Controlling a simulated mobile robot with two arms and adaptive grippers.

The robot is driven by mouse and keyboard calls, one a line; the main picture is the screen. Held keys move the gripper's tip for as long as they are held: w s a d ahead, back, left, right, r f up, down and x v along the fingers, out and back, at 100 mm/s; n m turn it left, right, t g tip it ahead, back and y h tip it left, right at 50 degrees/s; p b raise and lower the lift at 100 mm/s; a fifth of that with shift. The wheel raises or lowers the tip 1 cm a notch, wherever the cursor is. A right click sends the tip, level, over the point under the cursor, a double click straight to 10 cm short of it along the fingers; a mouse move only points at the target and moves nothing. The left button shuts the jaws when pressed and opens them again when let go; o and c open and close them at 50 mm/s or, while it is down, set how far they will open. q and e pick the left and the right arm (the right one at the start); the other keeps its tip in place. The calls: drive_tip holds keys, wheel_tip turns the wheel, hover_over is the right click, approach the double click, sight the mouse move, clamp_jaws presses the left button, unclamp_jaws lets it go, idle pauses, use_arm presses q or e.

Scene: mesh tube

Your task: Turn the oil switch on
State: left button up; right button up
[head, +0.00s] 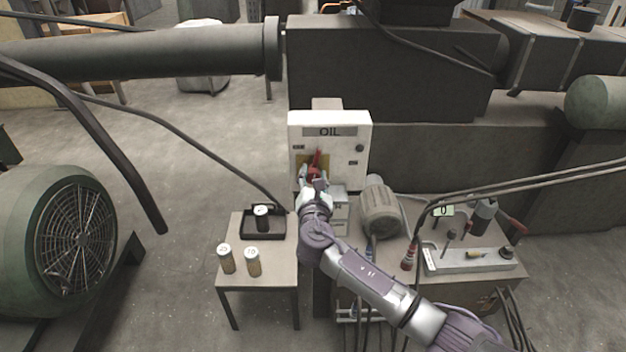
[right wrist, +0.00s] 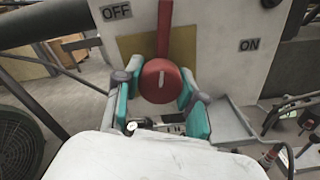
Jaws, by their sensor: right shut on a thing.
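The white OIL box (head: 350,130) stands upright at the centre of the head view. A red switch handle (head: 318,157) sits on its yellow plate. In the right wrist view the red switch (right wrist: 160,80) has a round hub with a white mark, and its lever points straight up, between the OFF label (right wrist: 116,12) at left and the ON label (right wrist: 249,44) at right. My right gripper (head: 314,180) is at the box front; in the wrist view its teal-padded fingers (right wrist: 160,95) are shut on the hub, one on each side. My left gripper is not in view.
A small table (head: 229,272) at left bears a black tray (head: 246,235) and two cans. A bench (head: 400,262) at right bears a motor (head: 380,207) and a tool strip. Black hoses cross in front. A large pipe (head: 140,52) spans the upper left.

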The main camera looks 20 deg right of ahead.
drive_tip(key=m+b, duration=0.1)
drive_tip(key=m, duration=0.1)
drive_tip(key=m+b, duration=0.1)
drive_tip(key=m, duration=0.1)
drive_tip(key=shift+f+m+b, duration=0.2)
drive_tip(key=shift+m+b, duration=0.1)
drive_tip(key=m+b, duration=0.2)
drive_tip(key=m, duration=0.1)
drive_tip(key=shift+m, duration=0.4)
drive_tip(key=m+b, duration=0.2)
drive_tip(key=m, duration=0.1)
drive_tip(key=shift+r+m+b, duration=0.1)
drive_tip(key=shift+m+b, duration=0.65)
drive_tip(key=shift+m, duration=1.25)
drive_tip(key=o, duration=1.2)
drive_tip(key=shift+r, duration=0.1)
drive_tip(key=shift+c, duration=0.2)
